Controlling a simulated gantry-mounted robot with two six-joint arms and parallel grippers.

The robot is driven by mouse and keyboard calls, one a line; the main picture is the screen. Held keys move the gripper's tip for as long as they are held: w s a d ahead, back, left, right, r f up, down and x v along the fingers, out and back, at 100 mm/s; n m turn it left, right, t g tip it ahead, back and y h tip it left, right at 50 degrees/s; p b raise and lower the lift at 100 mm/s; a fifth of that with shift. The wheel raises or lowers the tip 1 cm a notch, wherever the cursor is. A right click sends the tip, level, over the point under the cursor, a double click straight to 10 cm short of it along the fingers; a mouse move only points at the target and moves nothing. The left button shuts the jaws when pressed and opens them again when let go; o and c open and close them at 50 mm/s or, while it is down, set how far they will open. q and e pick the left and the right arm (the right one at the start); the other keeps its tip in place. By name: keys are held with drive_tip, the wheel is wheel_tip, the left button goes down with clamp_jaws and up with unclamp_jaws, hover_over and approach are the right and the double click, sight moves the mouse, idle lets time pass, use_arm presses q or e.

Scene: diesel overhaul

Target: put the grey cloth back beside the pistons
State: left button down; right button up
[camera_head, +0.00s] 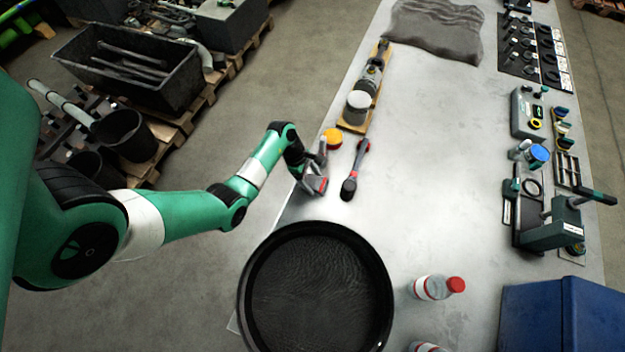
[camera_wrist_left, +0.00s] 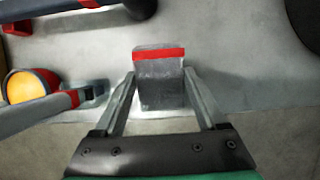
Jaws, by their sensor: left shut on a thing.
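The grey cloth (camera_head: 438,28) lies spread and wrinkled on the far end of the bench. A piston (camera_head: 358,105) with its rod lies on a wooden board (camera_head: 352,127), nearer than the cloth and to its left. My left gripper (camera_head: 313,181) is low at the bench's left edge, far from the cloth. In the left wrist view its fingers (camera_wrist_left: 162,100) are shut on a grey block with a red band (camera_wrist_left: 160,78). My right gripper is not in view.
An orange-topped round container (camera_head: 332,138) and a red-and-black tool (camera_head: 355,170) lie close to my left gripper. A large black round pan (camera_head: 318,290) stands nearer, beside a bottle (camera_head: 438,287). Equipment lines the right edge. The bench's middle is clear.

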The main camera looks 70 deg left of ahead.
sight(310, 180)
use_arm(q)
drive_tip(key=shift+f+b, duration=0.35)
drive_tip(key=shift+f, duration=1.15)
drive_tip(key=shift+f, duration=0.15)
unclamp_jaws()
drive_tip(key=shift+r, duration=0.35)
drive_tip(key=p+v, duration=0.3)
drive_tip(key=v, duration=0.8)
drive_tip(key=shift+r, duration=0.25)
